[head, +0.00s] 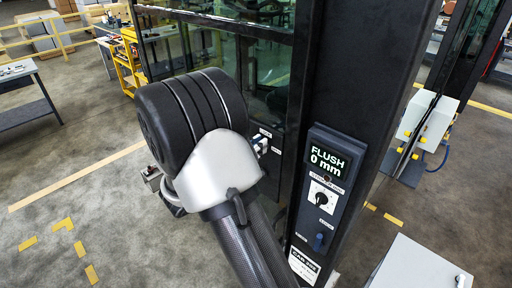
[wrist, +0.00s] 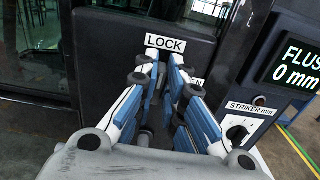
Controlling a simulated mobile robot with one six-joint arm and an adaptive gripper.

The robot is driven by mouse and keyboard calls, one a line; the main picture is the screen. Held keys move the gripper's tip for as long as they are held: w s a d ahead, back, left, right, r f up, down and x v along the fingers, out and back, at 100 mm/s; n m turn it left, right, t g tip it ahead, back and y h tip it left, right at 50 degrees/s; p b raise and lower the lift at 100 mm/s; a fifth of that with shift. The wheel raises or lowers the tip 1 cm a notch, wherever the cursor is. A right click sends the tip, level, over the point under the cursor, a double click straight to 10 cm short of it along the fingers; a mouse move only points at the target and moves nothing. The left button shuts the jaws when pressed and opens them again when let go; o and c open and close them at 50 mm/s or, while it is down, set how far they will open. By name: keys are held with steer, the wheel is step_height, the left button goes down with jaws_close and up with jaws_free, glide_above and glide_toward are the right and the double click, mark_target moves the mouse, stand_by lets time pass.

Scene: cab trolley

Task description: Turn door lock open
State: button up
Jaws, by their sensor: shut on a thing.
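The door lock plate is a dark panel (wrist: 110,45) on the cab door, with a white LOCK label (wrist: 165,43) above my fingertips. A second label (wrist: 197,82), of which only "EN" shows, is partly covered by my right finger. My gripper (wrist: 161,72) reaches to the panel with its blue-and-white fingers close together, shut on the lock's turning part. That part is hidden between the fingers, so its angle cannot be told. In the head view my arm hides most of the gripper; a bit of the lock panel (head: 266,132) shows beside it.
A black post right of the door carries a display (head: 327,158) reading "FLUSH 0 mm" and a striker dial (head: 322,197). A blue switch (head: 318,241) sits below. Door glass (head: 225,40) is behind my arm. Grey floor (head: 90,175) is open at left.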

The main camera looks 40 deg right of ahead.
jaws_close()
steer(key=shift+b, duration=0.4)
steer(key=m+b, duration=0.3)
steer(key=b, duration=0.1)
steer(key=m+b, duration=0.3)
steer(key=b, duration=0.1)
steer(key=f+m+b, duration=0.1)
steer(key=m+b, duration=0.2)
steer(key=b, duration=0.2)
steer(key=shift+s, duration=0.4)
steer(key=m+b, duration=0.2)
steer(key=b, duration=0.1)
steer(key=m+b, duration=0.1)
steer(key=b, duration=0.2)
steer(key=m+b, duration=0.2)
steer(key=b, duration=0.1)
steer(key=shift+s+f+m, duration=0.15)
steer(key=shift+f+m, duration=0.1)
steer(key=shift+m, duration=0.05)
steer(key=m+b, duration=0.3)
steer(key=b, duration=0.1)
steer(key=shift+r+b, duration=0.1)
steer(key=shift+b, duration=0.2)
steer(key=shift+r, duration=0.1)
